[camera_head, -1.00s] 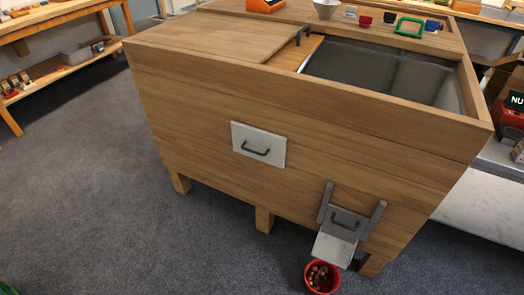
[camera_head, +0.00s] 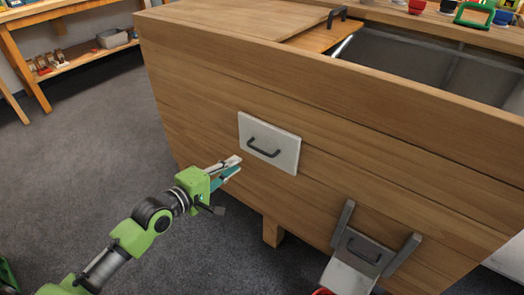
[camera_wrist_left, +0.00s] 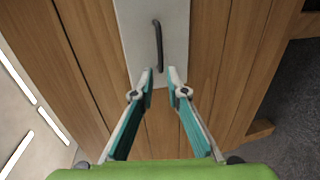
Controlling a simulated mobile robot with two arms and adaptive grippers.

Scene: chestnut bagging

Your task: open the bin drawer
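The bin drawer is a pale grey-white panel (camera_head: 287,156) with a dark bar handle (camera_head: 263,152), set in the front of the wooden bin (camera_head: 200,110). It looks flush with the wood. My left gripper (camera_head: 236,166) is just left of and below the panel in the head view. In the left wrist view the gripper (camera_wrist_left: 161,76) is open and empty, its teal fingertips apart. The handle (camera_wrist_left: 158,47) stands beyond the fingertips, roughly in line with the gap between them, and the drawer panel (camera_wrist_left: 135,30) shows behind it. My right gripper is not in view.
A lower metal chute (camera_head: 352,270) with a sliding gate sits at the bin's lower right, with part of a red bowl (camera_head: 322,291) below. The bin's open top shows a grey inside (camera_head: 430,62). A wooden shelf (camera_head: 62,70) stands at the left. Grey carpet (camera_head: 100,150) is clear.

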